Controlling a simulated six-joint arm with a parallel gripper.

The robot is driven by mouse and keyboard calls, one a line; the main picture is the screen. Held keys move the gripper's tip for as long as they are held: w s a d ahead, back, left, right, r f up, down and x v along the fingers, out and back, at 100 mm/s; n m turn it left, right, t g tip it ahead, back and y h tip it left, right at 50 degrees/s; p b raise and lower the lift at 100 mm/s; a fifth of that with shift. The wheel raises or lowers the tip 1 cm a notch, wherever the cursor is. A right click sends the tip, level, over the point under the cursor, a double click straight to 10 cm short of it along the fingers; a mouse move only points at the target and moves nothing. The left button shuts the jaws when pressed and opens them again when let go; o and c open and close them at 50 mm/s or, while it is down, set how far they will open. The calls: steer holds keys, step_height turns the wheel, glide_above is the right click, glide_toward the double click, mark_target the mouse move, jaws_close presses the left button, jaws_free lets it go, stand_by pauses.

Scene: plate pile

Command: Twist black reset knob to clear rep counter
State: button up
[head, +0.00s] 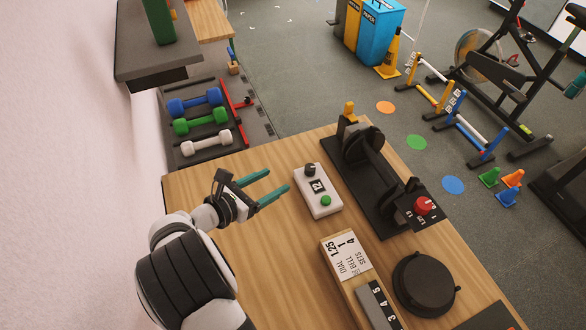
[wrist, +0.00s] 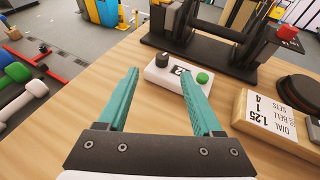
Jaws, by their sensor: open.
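The rep counter (head: 318,194) is a small white box lying on the wooden table, with a dark display reading 12. Its black knob (head: 310,170) stands at the far end, and a green button (head: 326,201) sits at the near end. My gripper (head: 270,184) has teal fingers, is open and empty, and is to the left of the counter, apart from it. In the wrist view the counter (wrist: 160,76) is beyond the fingertips. The black knob (wrist: 162,58) shows between and beyond them, and the right finger partly covers the display.
A black dumbbell stand with a red knob (head: 424,205) stands just right of the counter. A wooden block with a printed card (head: 345,257) and a round black disc (head: 425,284) lie nearer. Bare tabletop (head: 265,235) surrounds the counter's left side.

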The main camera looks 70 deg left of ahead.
mark_target(310, 167)
steer(key=shift+n+g, duration=0.4)
steer(key=shift+n, duration=0.1)
steer(key=x, duration=1)
steer(key=d+x, duration=0.1)
steer(key=x, duration=0.4)
steer(key=shift+w+f, duration=0.3)
jaws_close()
